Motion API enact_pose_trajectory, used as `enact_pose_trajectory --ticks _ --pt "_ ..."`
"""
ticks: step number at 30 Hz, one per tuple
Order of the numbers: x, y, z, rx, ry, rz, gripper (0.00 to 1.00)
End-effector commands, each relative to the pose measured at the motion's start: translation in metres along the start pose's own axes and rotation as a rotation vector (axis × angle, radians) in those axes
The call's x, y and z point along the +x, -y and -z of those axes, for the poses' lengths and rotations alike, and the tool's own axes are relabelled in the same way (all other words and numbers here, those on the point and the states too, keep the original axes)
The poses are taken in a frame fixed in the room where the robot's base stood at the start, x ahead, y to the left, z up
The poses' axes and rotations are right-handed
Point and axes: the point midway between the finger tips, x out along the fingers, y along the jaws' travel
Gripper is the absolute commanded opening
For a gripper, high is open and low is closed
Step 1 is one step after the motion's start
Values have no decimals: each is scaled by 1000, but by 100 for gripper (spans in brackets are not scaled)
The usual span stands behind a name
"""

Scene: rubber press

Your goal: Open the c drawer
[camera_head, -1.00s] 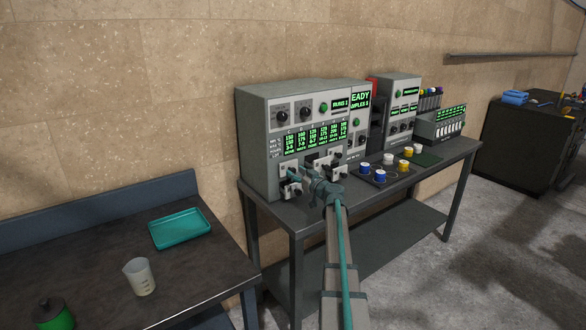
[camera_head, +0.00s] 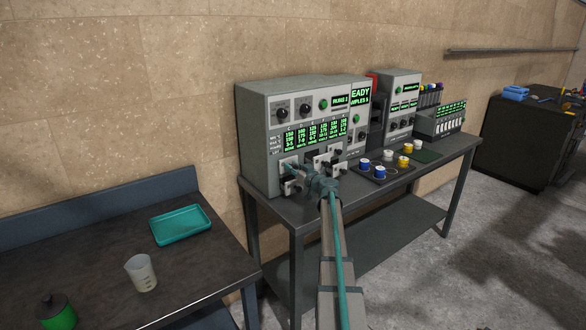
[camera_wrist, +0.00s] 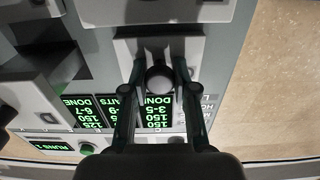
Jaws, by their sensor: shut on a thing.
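The c drawer (camera_wrist: 127,50) shows in the wrist view as a pale front with a round dark knob (camera_wrist: 160,78), above the upside-down green readout of its column. My gripper (camera_wrist: 160,70) has one finger on each side of the knob and is shut on it. In the head view, my gripper (camera_head: 292,168) is at the leftmost column of the grey press (camera_head: 256,140), under the letter C. My wrist partly hides the drawers there, so how far the c drawer stands out cannot be told.
Other drawer fronts with dark knobs (camera_head: 337,171) sit close to the right of my wrist. A teal tray (camera_head: 180,226) and a beaker (camera_head: 140,274) are on the left table.

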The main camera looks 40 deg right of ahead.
Motion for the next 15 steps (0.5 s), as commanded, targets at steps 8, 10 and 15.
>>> enact_pose_trajectory --ticks 8,10,15 --pt "-6 0 -2 0 -1 0 0" --pt "-13 0 -3 -2 -2 -1 0" --pt "-32 1 -5 -2 -3 -1 0"
